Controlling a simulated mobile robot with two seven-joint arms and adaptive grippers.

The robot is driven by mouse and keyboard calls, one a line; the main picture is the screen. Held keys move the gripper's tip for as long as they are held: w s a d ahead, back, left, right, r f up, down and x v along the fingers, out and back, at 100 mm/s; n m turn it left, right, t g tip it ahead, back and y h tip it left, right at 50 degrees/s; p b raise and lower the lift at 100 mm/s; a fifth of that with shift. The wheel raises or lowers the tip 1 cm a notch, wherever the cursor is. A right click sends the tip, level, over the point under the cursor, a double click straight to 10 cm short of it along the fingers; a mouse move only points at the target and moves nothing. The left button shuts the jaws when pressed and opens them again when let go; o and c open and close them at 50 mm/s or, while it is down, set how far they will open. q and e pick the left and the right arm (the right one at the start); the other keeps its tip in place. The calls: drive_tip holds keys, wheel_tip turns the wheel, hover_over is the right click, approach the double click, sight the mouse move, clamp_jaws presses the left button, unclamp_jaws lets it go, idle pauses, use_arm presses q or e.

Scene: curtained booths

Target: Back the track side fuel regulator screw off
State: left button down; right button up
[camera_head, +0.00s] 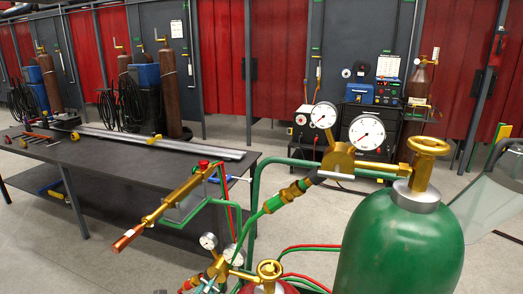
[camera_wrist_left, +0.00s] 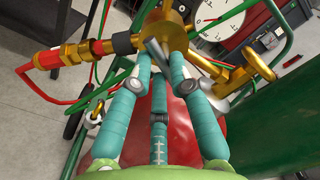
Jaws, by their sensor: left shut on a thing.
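In the left wrist view my left gripper (camera_wrist_left: 165,62), with teal padded fingers, is shut on the silver bar of the fuel regulator screw (camera_wrist_left: 156,50), under the brass regulator body (camera_wrist_left: 172,26). A red hose fitting (camera_wrist_left: 68,54) comes off its left side, and a white gauge dial (camera_wrist_left: 218,10) shows behind. The fingertips partly hide the screw. In the head view the fuel regulator (camera_head: 220,268) with two small gauges sits low, beside the red cylinder's brass valve (camera_head: 269,269). My right gripper is in neither view.
The green cylinder (camera_head: 400,245) with its larger regulator (camera_head: 340,160) stands at the right. A brass torch (camera_head: 170,203) and green cart rails are close by on the left. A dark table (camera_head: 110,160) carries a long metal track (camera_head: 185,145). Bare floor shows left of the cart.

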use_arm(q)
drive_tip(key=shift+d+r, duration=0.1)
drive_tip(key=shift+d, duration=0.25)
drive_tip(key=n+p, duration=0.1)
drive_tip(key=n, duration=0.2)
drive_tip(key=shift+n, duration=0.3)
drive_tip(key=shift+s+d, duration=0.1)
drive_tip(key=c, duration=1.5)
unclamp_jaws()
drive_tip(key=shift+n, duration=0.6)
drive_tip(key=o, duration=0.4)
